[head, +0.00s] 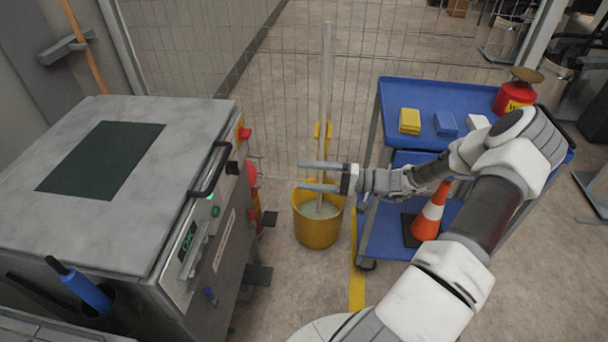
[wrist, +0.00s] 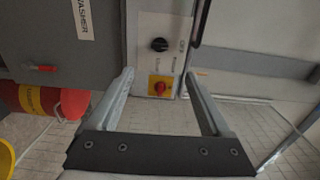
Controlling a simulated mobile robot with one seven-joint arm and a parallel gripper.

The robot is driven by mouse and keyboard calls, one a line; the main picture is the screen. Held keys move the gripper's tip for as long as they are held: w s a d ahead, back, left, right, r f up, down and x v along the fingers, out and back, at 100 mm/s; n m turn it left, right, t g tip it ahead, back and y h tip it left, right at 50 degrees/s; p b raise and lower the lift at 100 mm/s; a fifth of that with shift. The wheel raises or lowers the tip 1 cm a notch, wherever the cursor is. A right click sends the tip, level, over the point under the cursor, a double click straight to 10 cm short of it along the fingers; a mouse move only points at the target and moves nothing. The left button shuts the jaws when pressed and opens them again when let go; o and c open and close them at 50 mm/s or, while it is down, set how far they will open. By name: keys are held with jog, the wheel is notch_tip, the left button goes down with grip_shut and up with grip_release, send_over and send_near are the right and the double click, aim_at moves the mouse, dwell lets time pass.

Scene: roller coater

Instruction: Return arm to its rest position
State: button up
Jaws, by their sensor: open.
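My gripper (head: 300,175) is open and empty in the head view, its two fingers pointing left in mid-air. In that picture it overlaps the upper part of a yellow mop bucket (head: 318,228). My arm reaches in from the lower right and bends back left to the gripper. In the wrist view the two fingers of my gripper (wrist: 158,74) are spread apart with nothing between them. Beyond them is a panel with a black knob (wrist: 159,45) and a red-and-yellow switch (wrist: 158,87). I see no contact with either.
A grey machine (head: 180,130) with a black handle (head: 212,170) stands at left. A blue cart (head: 390,95) at right carries yellow and blue blocks and a red container (head: 512,98). An orange cone (head: 430,215) sits on its lower shelf. A mesh fence (head: 270,80) stands behind.

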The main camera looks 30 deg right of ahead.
jog(key=shift+a, duration=0.1)
jog(key=s+a+r+n+g+h, duration=0.5)
jog(key=s+a+r+g+h, duration=0.2)
jog(key=s+a+g, duration=0.35)
jog(key=s+a+r+h+p, duration=0.1)
jog(key=s+a+r+h, duration=0.3)
jog(key=s+r+h, duration=0.4)
notch_tip(320, 180, up, 22)
jog(key=s+n+t+p, duration=0.1)
jog(key=s+t+p, duration=0.2)
jog(key=p, duration=0.9)
jog(key=t, duration=0.3)
jog(key=shift+d+f+n+p, duration=0.15)
jog(key=shift+d+n+p, duration=0.05)
jog(key=shift+n+p, duration=0.15)
jog(key=shift+c, duration=0.3)
